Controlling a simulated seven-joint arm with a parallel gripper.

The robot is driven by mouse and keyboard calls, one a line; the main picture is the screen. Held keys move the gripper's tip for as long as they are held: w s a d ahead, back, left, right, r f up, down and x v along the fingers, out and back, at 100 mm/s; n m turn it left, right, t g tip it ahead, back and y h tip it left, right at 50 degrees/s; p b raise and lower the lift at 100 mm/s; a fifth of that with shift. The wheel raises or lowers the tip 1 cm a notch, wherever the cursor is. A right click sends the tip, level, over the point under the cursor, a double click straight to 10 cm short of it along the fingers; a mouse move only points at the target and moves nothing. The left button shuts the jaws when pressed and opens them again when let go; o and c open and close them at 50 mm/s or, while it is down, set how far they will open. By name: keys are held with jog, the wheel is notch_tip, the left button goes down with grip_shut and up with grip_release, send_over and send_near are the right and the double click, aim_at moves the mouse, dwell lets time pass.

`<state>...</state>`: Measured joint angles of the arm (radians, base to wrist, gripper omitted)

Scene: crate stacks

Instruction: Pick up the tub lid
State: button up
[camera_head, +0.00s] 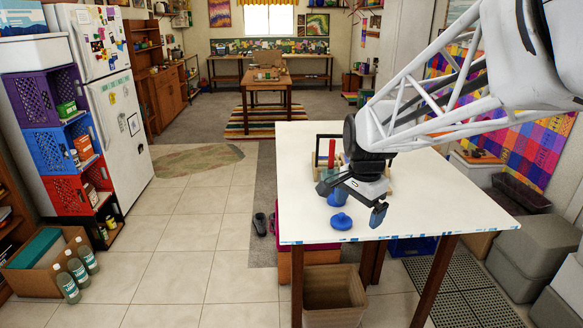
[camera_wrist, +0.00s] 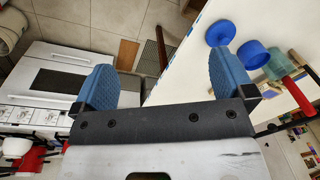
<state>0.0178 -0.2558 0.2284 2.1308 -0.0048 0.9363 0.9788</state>
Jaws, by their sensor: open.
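The tub lid looks to be the blue round piece with a small raised middle (camera_head: 341,222) lying on the white table (camera_head: 440,205) close to its front edge. In the wrist view it shows as a blue disc (camera_wrist: 219,34) beyond the right finger, outside the space between the fingers. A second blue round thing (camera_head: 337,198), perhaps the tub, stands just behind it and also shows in the wrist view (camera_wrist: 252,54). My gripper (camera_head: 352,203) is open and empty above the table, near the lid. Its blue fingers (camera_wrist: 163,75) are wide apart in the wrist view.
A greenish clear container (camera_wrist: 276,65), a red upright piece (camera_head: 331,153) and a wooden item with a dark frame stand behind the blue things. The right side of the tabletop is clear. A woven bin (camera_head: 333,308) stands below the front edge.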

aim_at(340, 217)
jog(key=w+f+m, duration=0.3)
jog(key=w, duration=0.3)
jog(key=w+f+m, duration=0.3)
jog(key=w, duration=0.3)
jog(key=w+f+m+g, duration=0.1)
jog(key=w+f+m, duration=0.1)
jog(key=w, duration=0.4)
jog(key=shift+w+d+f+m, duration=0.15)
jog(key=shift+d+f+m, duration=0.25)
jog(key=shift+f, duration=0.3)
jog(key=shift+f, duration=0.1)
jog(key=shift+f, duration=1.2)
jog(key=shift+f, duration=0.15)
jog(key=shift+f, duration=2.45)
jog(key=c, duration=0.9)
